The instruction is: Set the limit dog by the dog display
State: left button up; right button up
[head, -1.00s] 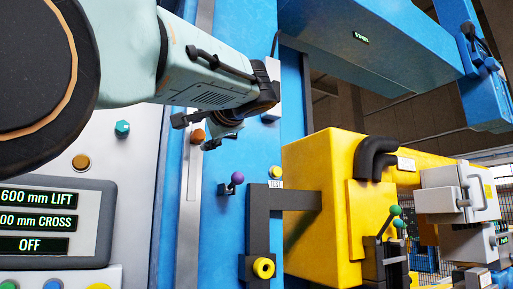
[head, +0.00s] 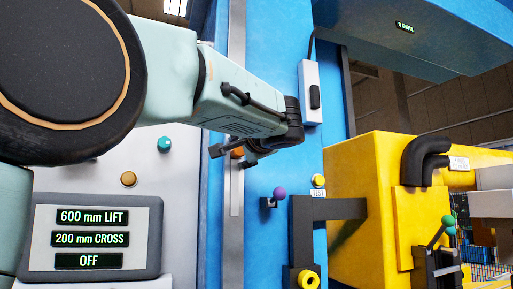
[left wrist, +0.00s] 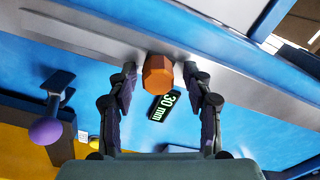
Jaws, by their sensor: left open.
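The limit dog shows as an orange faceted knob (left wrist: 158,74) on a grey rail of the blue column. In the head view the orange knob (head: 237,152) is partly hidden by my left gripper (head: 233,156). In the left wrist view my left gripper (left wrist: 163,82) is open, with one finger on each side of the knob and a gap on both sides. The dog display (left wrist: 163,106) sits just beside the knob and reads 30 mm. My right gripper is not in view.
A purple ball lever (head: 280,192) and a yellow button (head: 318,181) stand on the blue column. A grey bracket (head: 302,225) and yellow housing (head: 372,180) are at right. A panel (head: 95,238) at left reads 600 mm LIFT, 200 mm CROSS, OFF.

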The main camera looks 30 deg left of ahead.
pick_arm(q)
jog(key=shift+w+f, duration=0.1)
jog(key=shift+w, duration=0.05)
jog(key=shift+a, duration=0.1)
jog(key=shift+c, duration=0.5)
jog(key=shift+a, duration=0.2)
jog(key=shift+c, duration=1.4)
jog(key=shift+d, duration=0.1)
grip_shut()
